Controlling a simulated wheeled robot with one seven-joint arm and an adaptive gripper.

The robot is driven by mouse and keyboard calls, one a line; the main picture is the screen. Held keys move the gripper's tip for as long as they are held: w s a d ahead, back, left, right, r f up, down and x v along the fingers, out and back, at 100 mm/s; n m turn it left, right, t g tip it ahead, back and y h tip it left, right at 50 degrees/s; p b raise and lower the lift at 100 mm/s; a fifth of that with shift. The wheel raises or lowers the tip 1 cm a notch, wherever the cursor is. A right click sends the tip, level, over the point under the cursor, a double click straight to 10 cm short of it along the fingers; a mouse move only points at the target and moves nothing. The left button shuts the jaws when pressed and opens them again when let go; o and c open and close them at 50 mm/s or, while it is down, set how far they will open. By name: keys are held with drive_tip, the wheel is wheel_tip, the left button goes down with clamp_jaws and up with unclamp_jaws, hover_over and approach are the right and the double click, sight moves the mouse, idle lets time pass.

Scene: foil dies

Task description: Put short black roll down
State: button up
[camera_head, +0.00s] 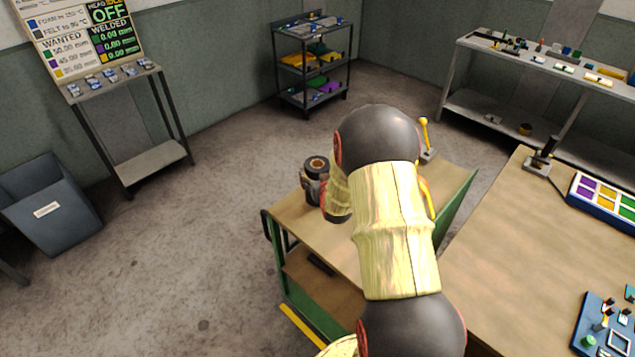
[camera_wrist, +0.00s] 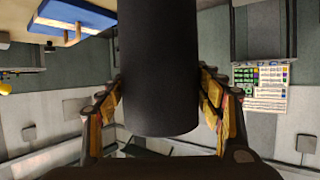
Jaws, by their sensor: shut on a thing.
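The short black roll (camera_head: 317,167) is upright, with a tan core showing at its top end. In the head view it is over the far left end of the green-framed cart (camera_head: 297,212). My gripper (camera_head: 315,187) is shut on the roll from the side, and my arm hides part of it. In the wrist view the dark roll (camera_wrist: 160,60) fills the middle, with the fingers of my gripper (camera_wrist: 160,95) on both sides of it. I cannot tell whether the roll's lower end touches the cart top.
A wooden-topped workbench (camera_head: 520,265) stands to the right, with a blue tray of coloured blocks (camera_head: 603,197). A yellow-knobbed lever (camera_head: 425,138) is at the cart's far side. A shelf rack (camera_head: 312,65) and a grey bin (camera_head: 50,205) stand farther off. Floor left of the cart is clear.

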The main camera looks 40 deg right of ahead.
drive_tip(key=shift+w+d+f, duration=0.15)
drive_tip(key=shift+w+f, duration=0.05)
drive_tip(key=shift+f, duration=0.7)
drive_tip(key=shift+w+d+f, duration=0.15)
drive_tip(key=shift+f, duration=0.75)
drive_tip(key=shift+f+b, duration=0.1)
drive_tip(key=shift+b, duration=0.25)
drive_tip(key=shift+f, duration=0.1)
drive_tip(key=o, duration=1.6)
drive_tip(key=shift+s, duration=0.1)
drive_tip(key=shift+o, duration=0.2)
